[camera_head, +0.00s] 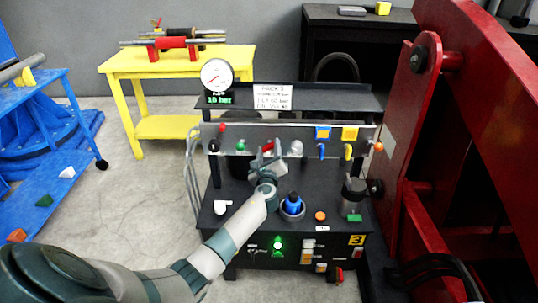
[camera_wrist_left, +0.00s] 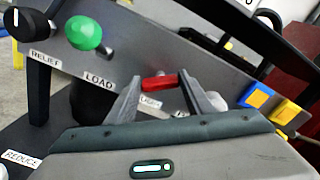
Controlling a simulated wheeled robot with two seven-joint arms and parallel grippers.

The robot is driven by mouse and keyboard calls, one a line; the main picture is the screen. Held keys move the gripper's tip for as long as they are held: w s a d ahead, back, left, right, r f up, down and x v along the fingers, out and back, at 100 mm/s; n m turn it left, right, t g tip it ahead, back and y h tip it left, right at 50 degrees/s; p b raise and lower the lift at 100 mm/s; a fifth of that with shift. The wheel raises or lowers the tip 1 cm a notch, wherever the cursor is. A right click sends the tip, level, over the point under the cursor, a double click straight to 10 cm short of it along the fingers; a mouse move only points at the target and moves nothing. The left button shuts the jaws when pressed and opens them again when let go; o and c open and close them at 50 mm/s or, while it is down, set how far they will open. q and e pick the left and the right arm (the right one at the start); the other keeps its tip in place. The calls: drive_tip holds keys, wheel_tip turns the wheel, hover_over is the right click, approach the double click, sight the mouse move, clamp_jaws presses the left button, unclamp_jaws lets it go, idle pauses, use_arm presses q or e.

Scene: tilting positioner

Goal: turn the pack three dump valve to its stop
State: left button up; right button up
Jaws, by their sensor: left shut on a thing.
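The pack three bench (camera_head: 240,196) stands in the middle of the head view, with a grey valve panel (camera_head: 335,134) across it. My left gripper (camera_head: 267,158) is at the panel's middle. In the left wrist view its two fingers (camera_wrist_left: 160,92) stand on either side of a red lever handle (camera_wrist_left: 160,83), shut on it. The handle lies roughly level across the panel, above a small label too blurred to read for sure. In the head view the gripper mostly hides the handle. My right gripper is not in view.
A green knob (camera_wrist_left: 83,32) marked LOAD and a black knob marked RELIEF (camera_wrist_left: 28,23) sit left of the handle. Blue and yellow tags (camera_wrist_left: 257,96) are to the right. A red frame (camera_head: 408,150) stands close right.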

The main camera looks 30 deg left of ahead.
use_arm(q)
drive_tip(key=n+b, duration=0.1)
drive_tip(key=n, duration=0.1)
drive_tip(key=n+b, duration=0.1)
drive_tip(key=shift+f+n, duration=0.3)
drive_tip(key=shift+n, duration=0.1)
drive_tip(key=n+b, duration=0.3)
drive_tip(key=n, duration=0.1)
drive_tip(key=shift+n, duration=0.5)
drive_tip(key=shift+n+b, duration=0.7)
drive_tip(key=shift+n, duration=0.5)
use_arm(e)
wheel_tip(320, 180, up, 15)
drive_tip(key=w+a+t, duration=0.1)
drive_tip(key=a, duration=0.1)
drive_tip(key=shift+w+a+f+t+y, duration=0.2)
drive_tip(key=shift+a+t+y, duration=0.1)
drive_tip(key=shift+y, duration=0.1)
use_arm(q)
drive_tip(key=o, duration=1)
drive_tip(key=shift+r, duration=0.1)
drive_tip(key=shift+o, duration=0.2)
drive_tip(key=shift+s, duration=0.15)
